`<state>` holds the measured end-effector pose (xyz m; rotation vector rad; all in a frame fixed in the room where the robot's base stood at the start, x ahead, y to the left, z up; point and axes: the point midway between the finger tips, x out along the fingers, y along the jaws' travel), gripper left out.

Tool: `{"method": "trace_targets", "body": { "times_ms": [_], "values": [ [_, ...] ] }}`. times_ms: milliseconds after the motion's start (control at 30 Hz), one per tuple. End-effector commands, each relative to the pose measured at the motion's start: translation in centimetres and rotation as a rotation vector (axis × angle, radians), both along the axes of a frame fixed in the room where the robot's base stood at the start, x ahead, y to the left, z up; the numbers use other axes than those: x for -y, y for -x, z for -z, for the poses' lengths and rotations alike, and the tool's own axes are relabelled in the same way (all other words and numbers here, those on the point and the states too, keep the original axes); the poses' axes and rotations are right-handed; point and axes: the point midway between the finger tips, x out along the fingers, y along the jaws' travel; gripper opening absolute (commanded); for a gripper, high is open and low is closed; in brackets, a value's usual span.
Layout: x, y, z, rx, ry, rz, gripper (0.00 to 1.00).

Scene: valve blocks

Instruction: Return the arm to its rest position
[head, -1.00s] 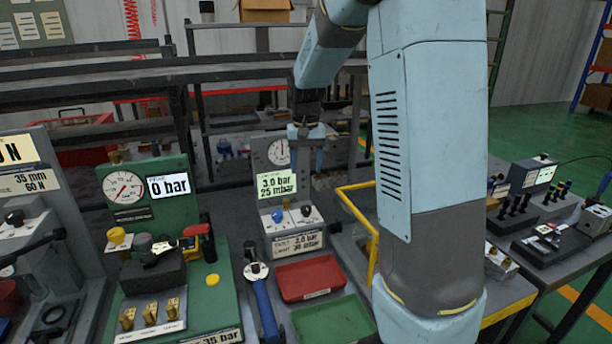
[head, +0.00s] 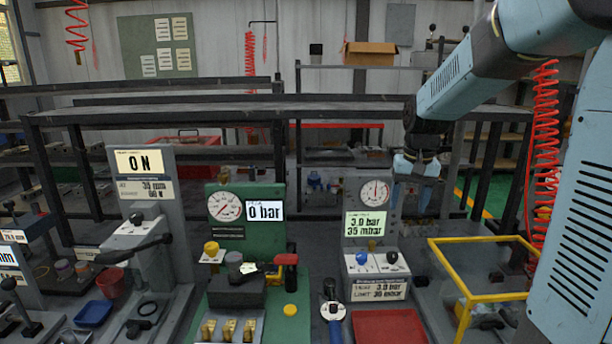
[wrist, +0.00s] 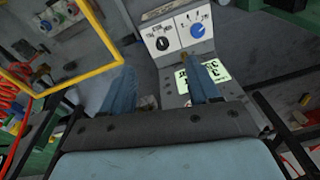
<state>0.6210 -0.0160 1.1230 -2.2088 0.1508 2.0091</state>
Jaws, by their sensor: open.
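My gripper (head: 418,170) hangs at the end of my light-blue arm, at the right of the head view, just beside the grey gauge block (head: 384,225). In the wrist view my gripper (wrist: 165,88) shows two blue fingers spread apart with nothing between them. Beyond the fingers are the block's black and blue knobs (wrist: 190,32) and its lit display (wrist: 203,82). In the head view that display (head: 365,225) reads 3.0 bar and 35 mbar. I cannot tell how close the fingers are to the block.
A yellow frame (head: 480,295) stands right of the gauge block, below my arm. A green gauge block (head: 245,228) reading 0 bar and a grey press block (head: 146,245) stand left. A red tray (head: 388,327) lies in front. Dark rails (head: 250,112) run behind.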

Motion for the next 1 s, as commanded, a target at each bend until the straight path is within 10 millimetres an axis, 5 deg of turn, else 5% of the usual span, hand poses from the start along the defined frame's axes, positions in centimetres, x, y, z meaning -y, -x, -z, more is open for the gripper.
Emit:
{"method": "trace_targets", "body": {
  "times_ms": [467,1000],
  "values": [
    [-0.5,9.2,-4.6,0.156,-0.003,-0.067,0.61],
    [-1.3,19.2,-5.8,0.328,0.045,-0.139,0.61]
  ]
}}
